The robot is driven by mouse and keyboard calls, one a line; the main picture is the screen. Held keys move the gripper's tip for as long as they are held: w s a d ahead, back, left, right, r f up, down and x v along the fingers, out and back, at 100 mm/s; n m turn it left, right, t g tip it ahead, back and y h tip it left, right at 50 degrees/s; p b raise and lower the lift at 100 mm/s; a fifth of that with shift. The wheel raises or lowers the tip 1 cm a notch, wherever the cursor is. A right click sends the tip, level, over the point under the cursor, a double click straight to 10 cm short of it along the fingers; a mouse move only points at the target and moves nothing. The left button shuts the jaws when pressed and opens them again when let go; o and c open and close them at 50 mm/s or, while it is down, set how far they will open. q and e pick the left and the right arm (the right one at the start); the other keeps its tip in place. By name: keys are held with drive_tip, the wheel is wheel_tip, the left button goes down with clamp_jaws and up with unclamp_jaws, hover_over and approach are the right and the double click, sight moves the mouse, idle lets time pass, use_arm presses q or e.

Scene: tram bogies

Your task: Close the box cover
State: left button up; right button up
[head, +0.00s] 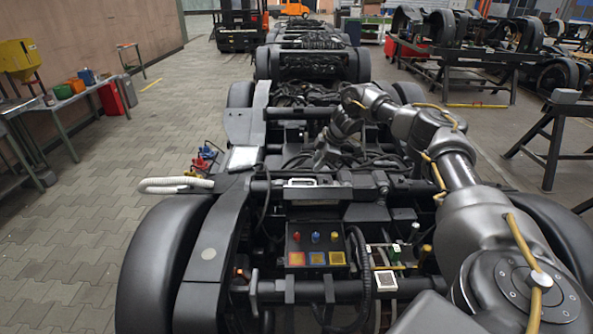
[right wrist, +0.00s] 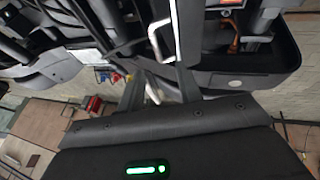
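A dark box (head: 318,245) with red, blue and yellow knobs above lit square buttons sits in the middle of the near bogie in the head view. Behind it a dark panel, which looks like its raised cover (head: 325,194), carries a pale handle (head: 300,182). A pale bent handle (right wrist: 158,28) also shows in the right wrist view, just beyond the fingertips. My right gripper (head: 325,160) is behind the cover, pointing down. In the right wrist view its two fingers (right wrist: 160,85) stand apart with nothing clearly between them. My left gripper is not in view.
Black frame beams, hoses and wheels surround the box. A white corrugated hose (head: 175,184) sticks out on the left. A small white-topped block (head: 386,280) lies right of the box. A workbench (head: 70,100) stands at left, with clear paved floor (head: 90,200) between.

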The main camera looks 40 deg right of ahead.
sight(306, 181)
drive_tip(key=x, duration=0.3)
drive_tip(key=shift+w+d+p, duration=0.1)
drive_tip(key=shift+w+p, duration=0.1)
drive_tip(key=shift+p, duration=0.1)
drive_tip(key=x, duration=0.3)
drive_tip(key=shift+w+f, duration=0.3)
drive_tip(key=shift+w, duration=0.05)
drive_tip(key=shift+x, duration=1.25)
drive_tip(key=shift+f, duration=0.25)
drive_tip(key=shift+w+f, duration=0.1)
drive_tip(key=shift+f, duration=0.05)
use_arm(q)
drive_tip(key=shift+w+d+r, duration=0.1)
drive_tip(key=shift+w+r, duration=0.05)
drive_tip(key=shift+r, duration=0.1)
use_arm(e)
clamp_jaws()
